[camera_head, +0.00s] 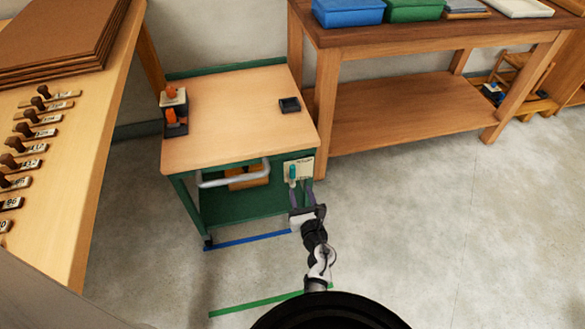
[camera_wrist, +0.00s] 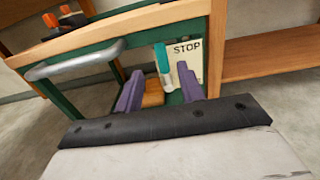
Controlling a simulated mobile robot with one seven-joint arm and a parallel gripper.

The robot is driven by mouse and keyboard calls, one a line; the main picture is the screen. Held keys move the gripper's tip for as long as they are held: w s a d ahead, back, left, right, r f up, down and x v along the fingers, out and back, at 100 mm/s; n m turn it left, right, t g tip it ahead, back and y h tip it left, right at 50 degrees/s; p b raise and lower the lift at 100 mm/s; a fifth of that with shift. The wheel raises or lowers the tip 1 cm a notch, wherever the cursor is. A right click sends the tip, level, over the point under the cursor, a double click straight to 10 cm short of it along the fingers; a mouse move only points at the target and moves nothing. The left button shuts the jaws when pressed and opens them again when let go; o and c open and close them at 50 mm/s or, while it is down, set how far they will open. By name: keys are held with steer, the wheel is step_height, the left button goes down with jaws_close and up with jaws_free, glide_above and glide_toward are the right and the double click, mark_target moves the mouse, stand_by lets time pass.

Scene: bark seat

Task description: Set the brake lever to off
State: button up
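The brake lever (camera_head: 293,172) has a teal grip and sits on a pale plate (camera_head: 304,166) at the front right corner of the green cart. In the wrist view the lever (camera_wrist: 162,58) points up, beside the word STOP on the plate (camera_wrist: 190,50). The lower part of the plate is partly hidden by a finger. My gripper (camera_head: 301,187) is just in front of the lever. In the wrist view its two purple fingers (camera_wrist: 160,70) are apart, with the lever showing between them. I cannot tell whether they touch it.
The cart (camera_head: 225,125) has a wooden top, a grey push handle (camera_head: 233,176) and a lower shelf. An orange-and-black item and a small black tray (camera_head: 290,105) lie on top. A workbench (camera_head: 410,110) stands behind right, a table (camera_head: 75,140) at left. Floor at right is clear.

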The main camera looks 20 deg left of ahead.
mark_target(293, 170)
steer(key=b+x, duration=0.1)
steer(key=x, duration=1)
steer(key=shift+w+a+b, duration=0.1)
steer(key=shift+b, duration=0.25)
jaws_close()
